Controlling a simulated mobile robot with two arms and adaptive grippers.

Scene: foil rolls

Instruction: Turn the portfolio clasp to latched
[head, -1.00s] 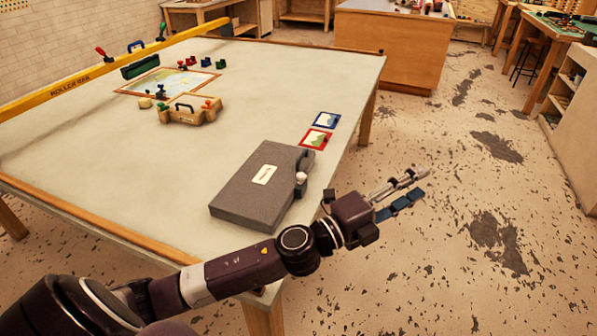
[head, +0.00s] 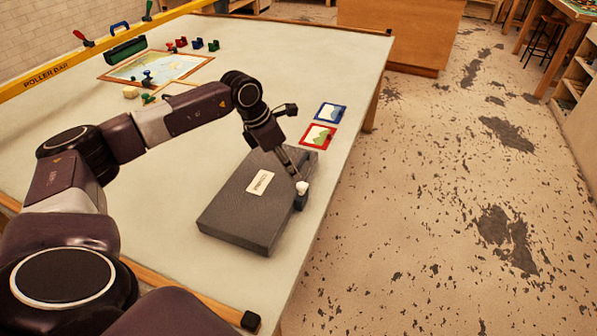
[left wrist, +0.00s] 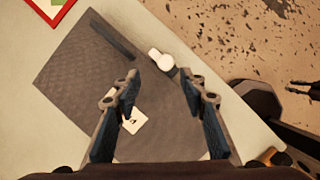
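The portfolio is a flat dark grey case (head: 240,215) with a pale label, lying on the table near its right edge. Its clasp has a round white knob (head: 301,188) at the case's right side. My left gripper (head: 295,174) is at the clasp, pointing down from above. In the left wrist view the two fingers (left wrist: 161,84) are spread, with nothing between them. The white knob (left wrist: 160,59) shows just beyond the fingertips, roughly midway between them; I cannot tell whether they touch it. The case (left wrist: 75,85) lies below.
A red-framed card (head: 317,136) and a blue-framed card (head: 330,113) lie beyond the case. A framed map (head: 150,70), a green toolbox (head: 126,49) and small coloured pieces stand farther back. The table's right edge is close to the clasp; floor lies beyond.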

